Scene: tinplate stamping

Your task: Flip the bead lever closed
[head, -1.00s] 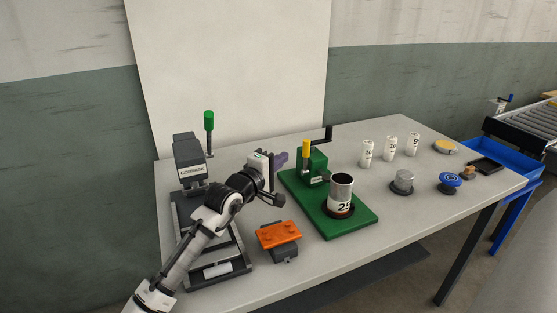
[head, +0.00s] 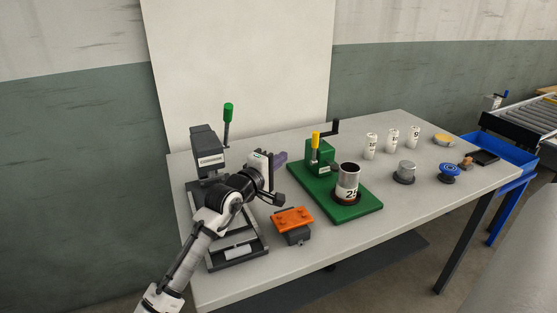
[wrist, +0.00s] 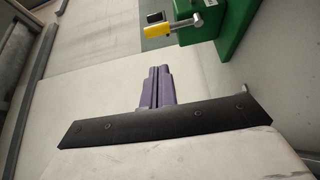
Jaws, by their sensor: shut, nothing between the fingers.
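The bead lever has a yellow grip (head: 315,139) on a metal rod and stands upright at the green beading machine (head: 321,158). In the wrist view the yellow grip (wrist: 187,27) and its rod lie across the top, against the green body (wrist: 232,25). My gripper (head: 281,159) is left of the lever in the head view and apart from it. Its purple fingers (wrist: 158,72) are together and empty in the wrist view, pointing toward the machine. A can marked 25 (head: 347,182) stands on the green base, upright.
A dark press (head: 208,146) with a green-handled lever (head: 227,113) stands at the left, close to my arm. An orange-topped block (head: 294,219) sits in front. A black crank (head: 330,127) rises behind the lever. Several white cans (head: 392,139) stand farther right.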

